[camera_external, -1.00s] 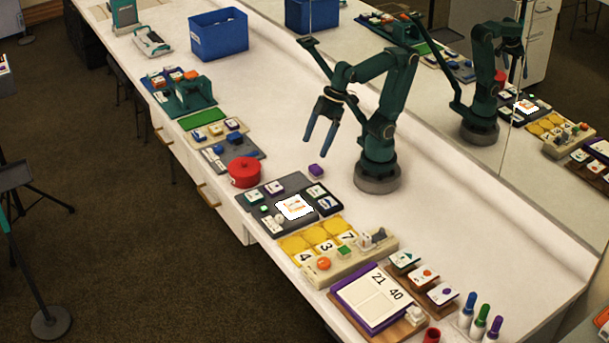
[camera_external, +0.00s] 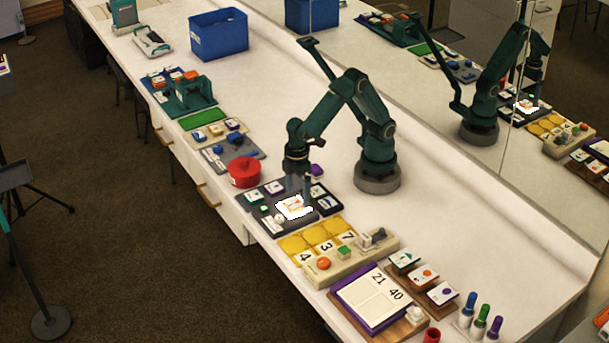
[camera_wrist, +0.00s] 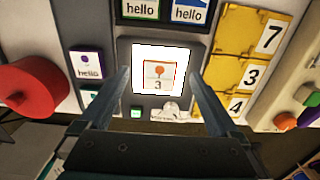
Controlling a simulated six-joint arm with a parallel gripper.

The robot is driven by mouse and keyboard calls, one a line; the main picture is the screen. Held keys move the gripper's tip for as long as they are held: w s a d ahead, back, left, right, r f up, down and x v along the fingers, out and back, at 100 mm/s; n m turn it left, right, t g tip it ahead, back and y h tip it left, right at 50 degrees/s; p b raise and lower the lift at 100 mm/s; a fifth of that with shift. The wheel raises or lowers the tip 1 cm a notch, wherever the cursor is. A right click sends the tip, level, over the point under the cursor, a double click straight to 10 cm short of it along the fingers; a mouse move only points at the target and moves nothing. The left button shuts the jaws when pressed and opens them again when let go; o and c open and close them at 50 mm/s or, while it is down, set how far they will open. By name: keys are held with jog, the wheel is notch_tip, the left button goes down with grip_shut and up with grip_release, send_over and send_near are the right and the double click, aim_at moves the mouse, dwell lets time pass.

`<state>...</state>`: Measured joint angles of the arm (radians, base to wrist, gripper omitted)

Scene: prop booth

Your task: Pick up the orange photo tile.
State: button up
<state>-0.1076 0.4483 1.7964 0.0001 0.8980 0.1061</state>
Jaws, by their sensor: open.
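A small tile with an orange picture and a "3" (camera_wrist: 158,74) lies on the bright white lit square (camera_wrist: 138,52) of a dark grey panel. It also shows as a faint orange patch in the external view (camera_external: 295,206). Whether it is a loose tile or a picture on the square is hard to tell. My gripper (camera_wrist: 160,76) is open and points down over the panel, one finger on each side of the lit square. Nothing is between its fingers. In the external view my gripper (camera_external: 297,192) is just above the panel; its exact height is unclear.
Picture tiles with "hello" (camera_wrist: 88,65) surround the lit square, with a green button (camera_wrist: 136,112) and a white knob (camera_wrist: 171,109). A red pot (camera_external: 244,172) stands left and a yellow number board (camera_external: 322,235) right. A purple block (camera_external: 317,169) is behind the panel.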

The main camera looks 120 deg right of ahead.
jog(key=shift+f, duration=1.3)
grip_shut()
jog(key=shift+r, duration=0.15)
